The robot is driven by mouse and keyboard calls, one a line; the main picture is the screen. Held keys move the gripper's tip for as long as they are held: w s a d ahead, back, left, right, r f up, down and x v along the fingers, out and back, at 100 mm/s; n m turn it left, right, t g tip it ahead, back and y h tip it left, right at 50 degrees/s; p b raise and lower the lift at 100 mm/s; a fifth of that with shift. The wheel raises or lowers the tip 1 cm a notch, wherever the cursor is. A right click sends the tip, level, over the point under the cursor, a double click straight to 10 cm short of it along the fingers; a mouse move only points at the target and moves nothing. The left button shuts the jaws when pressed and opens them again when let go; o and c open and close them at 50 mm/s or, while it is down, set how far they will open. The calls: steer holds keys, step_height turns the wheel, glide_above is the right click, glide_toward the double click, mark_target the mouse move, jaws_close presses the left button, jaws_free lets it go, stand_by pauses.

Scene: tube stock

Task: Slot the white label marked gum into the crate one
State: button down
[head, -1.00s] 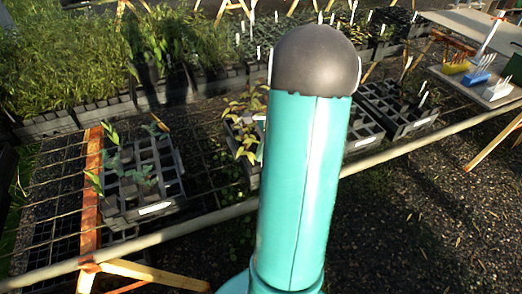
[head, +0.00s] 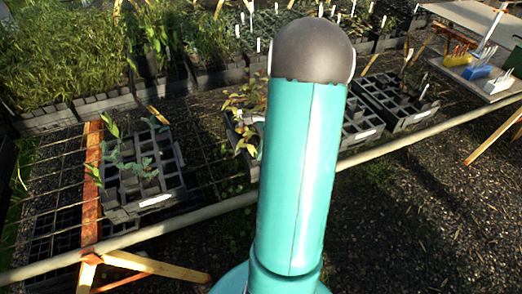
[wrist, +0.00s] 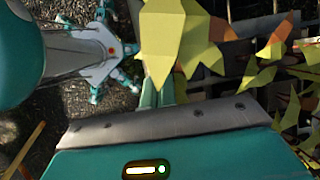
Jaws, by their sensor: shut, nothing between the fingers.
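My gripper (wrist: 158,95) shows in the wrist view with its teal fingers together and nothing between them. Yellow-green leaves hang in front of the fingertips and partly cover them. In the head view my teal arm hides the gripper. Black crates stand on the mesh bench: a left crate (head: 172,183) with seedlings, a middle one (head: 247,160) partly behind my arm, and a right one (head: 405,121). White plates sit on the crate fronts, too small to read. White labels (head: 488,50) stand in coloured holders at the right; I cannot tell which is marked gum.
A yellow holder (head: 457,60), a blue holder (head: 480,72) and a white holder (head: 498,85) stand on a side table. A pale rail (head: 400,145) runs along the bench front. Dense green plants (head: 60,60) fill the back left. Dark gravel lies in front.

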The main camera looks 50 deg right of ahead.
steer(key=shift+f, duration=0.3)
stand_by(0.5)
steer(key=c, duration=1.6)
jaws_free()
steer(key=shift+c, duration=0.2)
steer(key=shift+r, duration=0.1)
steer(key=v, duration=1.3)
steer(key=shift+s+r, duration=0.25)
steer(key=shift+r, duration=0.05)
steer(key=shift+d, duration=0.15)
